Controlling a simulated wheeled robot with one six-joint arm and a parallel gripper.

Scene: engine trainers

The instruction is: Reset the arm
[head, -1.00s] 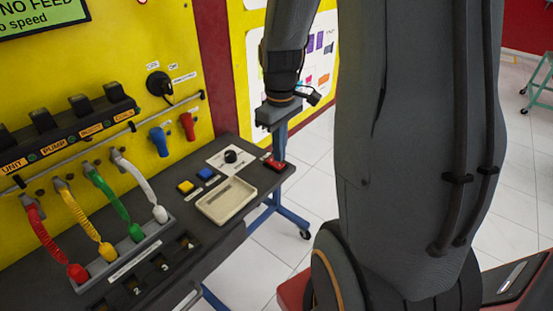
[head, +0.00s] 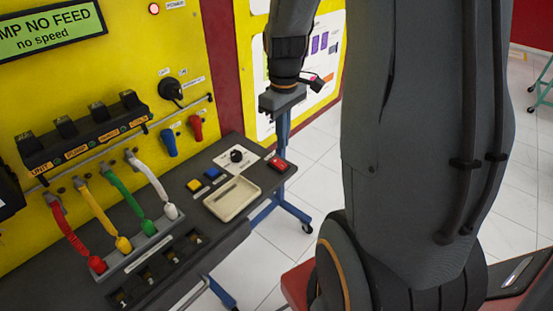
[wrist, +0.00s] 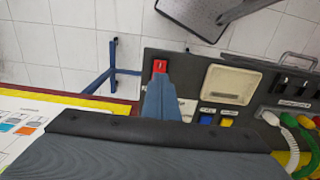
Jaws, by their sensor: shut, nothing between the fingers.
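My gripper (head: 282,152) hangs down at the right end of the dark bench, its blue-grey fingers together and empty. In the wrist view the closed fingers (wrist: 159,82) point toward the red button (wrist: 159,66) and overlap its near side. The red button (head: 278,163) sits at the bench's right corner, just below the fingertips in the head view. I cannot tell for sure whether they touch; a small gap seems to show. My arm (head: 290,45) comes down from above.
A cream tray (head: 232,199), blue button (head: 211,173), yellow button (head: 194,185) and black knob (head: 237,156) are on the bench. Coloured hoses (head: 118,198) stand at left. The yellow panel (head: 110,75) rises behind, with a green sign (head: 50,30). White floor lies right of the bench.

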